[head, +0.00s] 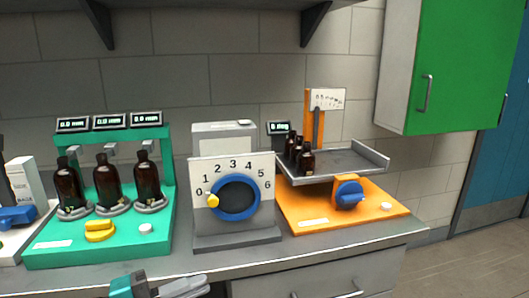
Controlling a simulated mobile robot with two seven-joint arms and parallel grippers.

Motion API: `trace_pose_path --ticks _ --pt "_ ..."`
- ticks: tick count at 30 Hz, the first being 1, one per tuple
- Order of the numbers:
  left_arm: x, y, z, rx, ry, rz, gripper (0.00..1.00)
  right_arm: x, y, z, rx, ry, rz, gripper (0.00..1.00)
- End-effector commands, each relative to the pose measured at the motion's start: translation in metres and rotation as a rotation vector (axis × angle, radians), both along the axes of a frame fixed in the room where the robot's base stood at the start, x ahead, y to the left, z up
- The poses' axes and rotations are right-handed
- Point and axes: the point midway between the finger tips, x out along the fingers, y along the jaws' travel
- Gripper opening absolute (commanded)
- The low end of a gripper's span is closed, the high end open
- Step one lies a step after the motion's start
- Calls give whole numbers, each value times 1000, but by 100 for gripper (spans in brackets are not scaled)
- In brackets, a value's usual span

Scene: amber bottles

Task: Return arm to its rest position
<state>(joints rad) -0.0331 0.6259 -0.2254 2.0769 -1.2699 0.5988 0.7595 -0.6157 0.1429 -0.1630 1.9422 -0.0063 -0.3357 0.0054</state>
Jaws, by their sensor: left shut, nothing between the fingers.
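My left gripper (188,286) shows at the bottom edge, in front of the counter, partly cut off by the frame. Its grey fingers are together and hold nothing. It is apart from the bottles and devices. On a green stand (150,240) at the left are three dark amber bottles: a left one (69,188), a middle one (108,185) and a right one (147,180). Several smaller amber bottles (306,161) stand on a grey tray (350,160) above an orange base (300,212). My right gripper is not in view.
A grey dial box (262,215) with a blue knob (236,198) stands mid-counter. A white device (22,185) stands at the far left. A drawer handle (340,293) shows below the counter (325,248). A green cabinet (465,70) hangs at the upper right. Floor shows at right.

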Motion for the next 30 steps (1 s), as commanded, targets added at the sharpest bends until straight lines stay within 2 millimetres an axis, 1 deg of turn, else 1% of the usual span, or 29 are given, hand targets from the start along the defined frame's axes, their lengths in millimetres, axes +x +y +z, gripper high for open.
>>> trace_pose_path --ticks 1,2,3,5,8,9,11,12,13,15,18,21,23,30 --pt "1 3 -6 -125 52 68 0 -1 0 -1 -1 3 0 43" --pt "4 7 -9 -195 82 117 0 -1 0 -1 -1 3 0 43" --pt "6 14 -17 -280 130 189 0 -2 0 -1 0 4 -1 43" --pt "10 27 -35 -393 214 307 0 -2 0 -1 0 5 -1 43" --pt "8 50 -82 -535 395 523 0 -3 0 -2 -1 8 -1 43" --pt "3 58 -105 -575 478 610 0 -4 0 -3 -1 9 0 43" --pt "-10 68 -144 -619 619 733 0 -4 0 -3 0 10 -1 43" --pt "-22 71 -169 -636 711 806 0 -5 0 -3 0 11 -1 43" --pt "-31 73 -186 -647 778 853 0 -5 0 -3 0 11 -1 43" --pt "-53 73 -220 -656 918 937 0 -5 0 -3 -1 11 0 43" --pt "-81 69 -253 -656 1068 1010 0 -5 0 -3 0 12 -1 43" --pt "-98 64 -270 -652 1156 1044 0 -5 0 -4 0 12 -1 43" --pt "-103 63 -275 -652 1182 1052 0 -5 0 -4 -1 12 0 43" --pt "-105 62 -277 -650 1193 1055 0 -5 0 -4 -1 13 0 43"
